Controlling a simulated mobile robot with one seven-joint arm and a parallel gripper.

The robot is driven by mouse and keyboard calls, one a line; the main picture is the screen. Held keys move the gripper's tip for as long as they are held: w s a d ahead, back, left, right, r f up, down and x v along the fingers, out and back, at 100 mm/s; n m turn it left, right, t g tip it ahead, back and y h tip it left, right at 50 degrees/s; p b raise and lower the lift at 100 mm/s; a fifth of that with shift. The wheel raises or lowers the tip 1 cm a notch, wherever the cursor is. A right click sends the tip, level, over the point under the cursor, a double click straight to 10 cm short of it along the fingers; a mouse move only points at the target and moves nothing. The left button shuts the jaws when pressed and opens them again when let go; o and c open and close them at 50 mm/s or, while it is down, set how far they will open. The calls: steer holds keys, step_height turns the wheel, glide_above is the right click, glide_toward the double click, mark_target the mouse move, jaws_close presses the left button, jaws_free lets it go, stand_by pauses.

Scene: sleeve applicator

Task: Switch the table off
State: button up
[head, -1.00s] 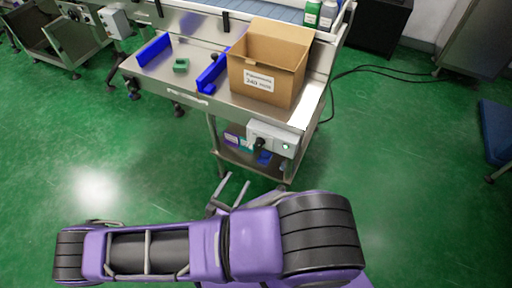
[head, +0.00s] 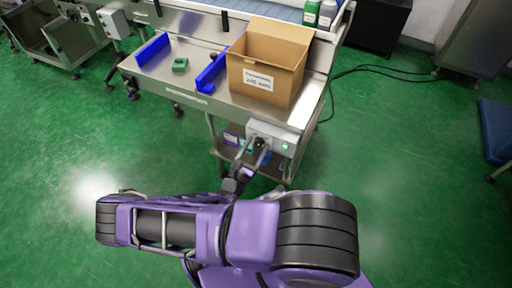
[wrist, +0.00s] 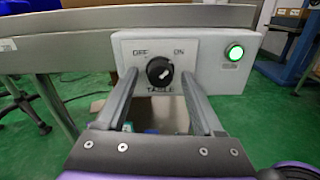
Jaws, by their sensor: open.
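The control box (head: 285,136) is a light grey panel on the front of the steel table (head: 140,75). In the wrist view the black rotary knob (wrist: 160,72) sits between the printed words OFF and ON, above TABLE. A pale mark shows on the knob, but I cannot tell for sure where it points. A green lamp (wrist: 235,52) on the box's right side is lit. My gripper (wrist: 159,80) is open, with one finger left of the knob and one right. I cannot tell whether either finger touches it. The head view shows my gripper (head: 249,158) right at the box.
A cardboard box (head: 265,78), blue guides (head: 212,72) and a small green part (head: 180,64) are on the table top. A lower shelf with items is under the control box.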

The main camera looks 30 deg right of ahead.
jaws_close()
stand_by(0.3)
stand_by(0.3)
steer(key=n, duration=0.8)
steer(key=shift+s+n, duration=0.1)
steer(key=shift+n, duration=0.2)
steer(key=n+b, duration=0.1)
steer(key=n, duration=0.3)
steer(key=shift+d, duration=0.1)
steer(key=n+b, duration=0.1)
steer(key=n, duration=0.4)
steer(key=shift+r, duration=0.15)
steer(key=shift+n, duration=0.3)
